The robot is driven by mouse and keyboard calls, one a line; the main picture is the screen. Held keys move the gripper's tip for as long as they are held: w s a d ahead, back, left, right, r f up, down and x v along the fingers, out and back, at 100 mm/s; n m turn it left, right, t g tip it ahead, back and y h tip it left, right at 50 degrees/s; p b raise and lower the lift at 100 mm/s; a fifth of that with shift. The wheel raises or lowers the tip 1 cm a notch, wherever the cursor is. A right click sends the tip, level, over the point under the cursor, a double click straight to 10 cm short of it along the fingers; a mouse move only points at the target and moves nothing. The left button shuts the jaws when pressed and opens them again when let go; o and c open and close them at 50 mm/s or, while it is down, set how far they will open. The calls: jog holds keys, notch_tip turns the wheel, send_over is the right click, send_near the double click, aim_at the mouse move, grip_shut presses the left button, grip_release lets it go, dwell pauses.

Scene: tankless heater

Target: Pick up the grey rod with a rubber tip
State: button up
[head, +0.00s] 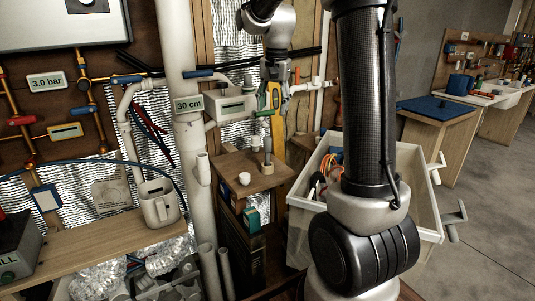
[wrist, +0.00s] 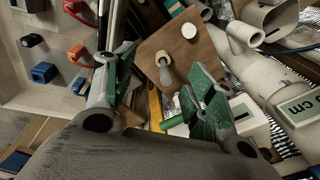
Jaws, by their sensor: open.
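The grey rod (head: 267,150) stands upright on a small wooden shelf top (head: 230,164), with a pale ring at its base. In the wrist view the rod (wrist: 166,74) is seen nearly end-on, rising from the wood (wrist: 150,44); which end bears the rubber tip is unclear. My gripper (head: 275,100) is above the rod in the head view, pointing down. In the wrist view its green-padded fingers (wrist: 162,76) are spread apart, with the rod showing between them, beyond the tips. Nothing is held.
A white cap (head: 245,178) stands near the rod on the shelf. A white bin (head: 420,210) with tools is at the right. A yellow item (head: 278,135) stands behind the rod.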

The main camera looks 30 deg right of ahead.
aim_at(268, 137)
jog(key=w+d+f+m, duration=0.1)
jog(key=w+f, duration=0.3)
jog(key=w+d+f+m+g, duration=0.1)
jog(key=w+d+f+m, duration=0.1)
jog(key=w+f, duration=0.1)
jog(key=w+d+f+m, duration=0.1)
jog(key=w+f+m, duration=0.1)
jog(key=w+f, duration=0.2)
jog(key=shift+w+d+f, duration=0.3)
jog(key=shift+w+d, duration=0.1)
jog(key=shift+w, duration=0.25)
jog(key=shift+w+f, duration=0.15)
jog(key=shift+f, duration=0.2)
jog(key=f, duration=0.7)
jog(key=shift+s+f, duration=0.2)
jog(key=shift+f, duration=0.1)
grip_shut()
